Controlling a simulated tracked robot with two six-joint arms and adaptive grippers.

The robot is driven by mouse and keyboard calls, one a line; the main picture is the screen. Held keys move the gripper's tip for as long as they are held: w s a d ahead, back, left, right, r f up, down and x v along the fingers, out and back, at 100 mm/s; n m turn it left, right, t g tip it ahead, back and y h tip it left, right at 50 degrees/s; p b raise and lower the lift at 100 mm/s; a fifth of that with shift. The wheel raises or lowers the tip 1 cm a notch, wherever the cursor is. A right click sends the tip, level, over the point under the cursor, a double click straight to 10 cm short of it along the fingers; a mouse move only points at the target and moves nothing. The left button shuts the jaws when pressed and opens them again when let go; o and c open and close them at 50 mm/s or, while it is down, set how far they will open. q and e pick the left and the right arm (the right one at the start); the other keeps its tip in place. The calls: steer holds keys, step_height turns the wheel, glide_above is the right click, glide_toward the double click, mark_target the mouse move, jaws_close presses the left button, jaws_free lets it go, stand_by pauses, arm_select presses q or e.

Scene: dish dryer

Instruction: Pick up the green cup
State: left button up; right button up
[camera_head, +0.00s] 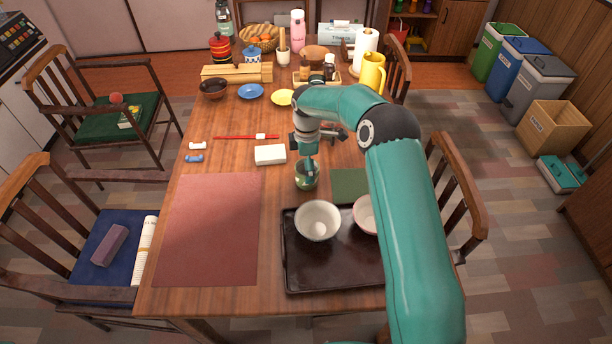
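The small green cup (305,183) stands on the wooden table, just behind the dark tray. My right gripper (309,172) comes from above and its fingertips are at the cup, overlapping its rim and inside. The fingers look close together, but at this size I cannot tell whether they grip the cup wall or are still apart. The gripper covers part of the cup. My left gripper is not in view.
A dark tray (333,277) with a white bowl (317,221) and a pinkish bowl (365,216) lies in front of the cup. A white box (270,155) is left of it, a green mat (349,185) right. A red placemat (212,230) lies bare.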

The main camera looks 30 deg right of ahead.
steer(key=shift+f+p, duration=0.5)
steer(key=shift+f, duration=2.1)
steer(key=c, duration=1.3)
